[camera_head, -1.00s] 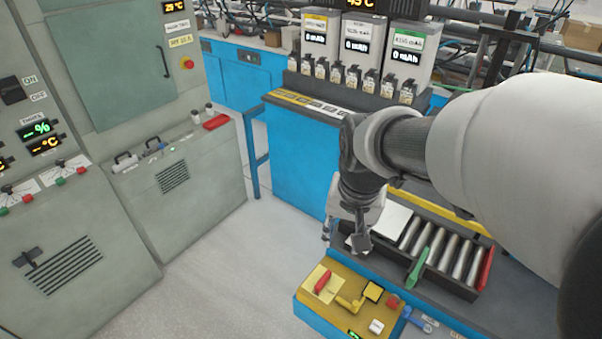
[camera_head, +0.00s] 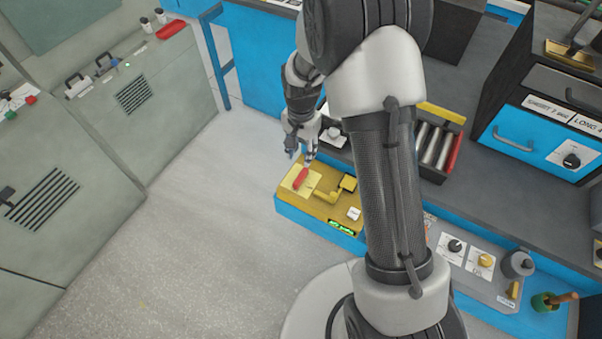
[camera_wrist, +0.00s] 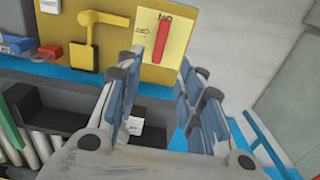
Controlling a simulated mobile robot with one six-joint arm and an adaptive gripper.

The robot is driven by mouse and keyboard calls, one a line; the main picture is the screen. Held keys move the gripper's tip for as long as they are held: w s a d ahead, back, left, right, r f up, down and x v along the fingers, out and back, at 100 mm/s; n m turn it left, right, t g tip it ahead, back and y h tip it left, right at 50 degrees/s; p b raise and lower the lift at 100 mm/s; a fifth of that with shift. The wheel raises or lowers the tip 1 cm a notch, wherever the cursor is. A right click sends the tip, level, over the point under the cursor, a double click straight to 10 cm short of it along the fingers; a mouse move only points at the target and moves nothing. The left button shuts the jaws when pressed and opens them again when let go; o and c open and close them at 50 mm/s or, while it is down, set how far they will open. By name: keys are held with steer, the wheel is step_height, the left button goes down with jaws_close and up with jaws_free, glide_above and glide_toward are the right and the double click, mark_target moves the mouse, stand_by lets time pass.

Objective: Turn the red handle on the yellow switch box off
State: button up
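The yellow switch box (camera_head: 322,207) stands at the near edge of the blue bench, with a green-lit display on its front. The red handle (camera_head: 301,179) lies on a pale yellow plate at the box's left end. My gripper (camera_head: 302,153) hangs just behind the handle, pointing down. In the wrist view its blue-padded fingers (camera_wrist: 163,85) are apart with nothing between them, and the handle appears untouched.
A yellow lever (camera_head: 340,189) and a white button (camera_head: 354,213) sit on the box right of the handle. A dark tray of metal cylinders (camera_head: 432,145) is beyond my arm. Grey cabinets (camera_head: 150,120) stand left, across open floor.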

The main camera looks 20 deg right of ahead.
mark_target(301, 174)
step_height(301, 174, down, 12)
steer(key=b, duration=0.2)
steer(key=shift+r+b, duration=0.25)
steer(key=shift+b, duration=0.15)
steer(key=shift+c, duration=0.2)
jaws_close()
